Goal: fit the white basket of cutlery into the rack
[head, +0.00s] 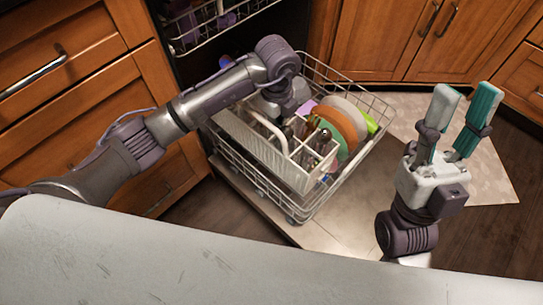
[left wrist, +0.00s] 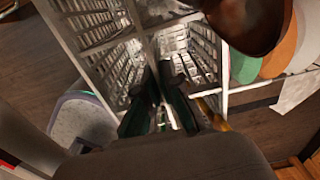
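The white cutlery basket (head: 250,142) is at the left part of the pulled-out lower rack (head: 330,193), within its outline in the head view. Whether it rests on the rack floor is hidden. Dark cutlery (head: 323,140) stands in it. My left gripper (head: 287,108) reaches down over the basket. In the left wrist view its fingers (left wrist: 159,108) are close together, one on each side of the basket's middle divider (left wrist: 149,48). My right gripper (head: 467,95) is open and empty, fingers up, to the right of the rack.
Plates (head: 345,120), orange and pale, and a green item (head: 371,122) stand in the rack right of the basket. The upper rack (head: 215,22) is above at the back. A mat (head: 490,178) lies on the floor at right.

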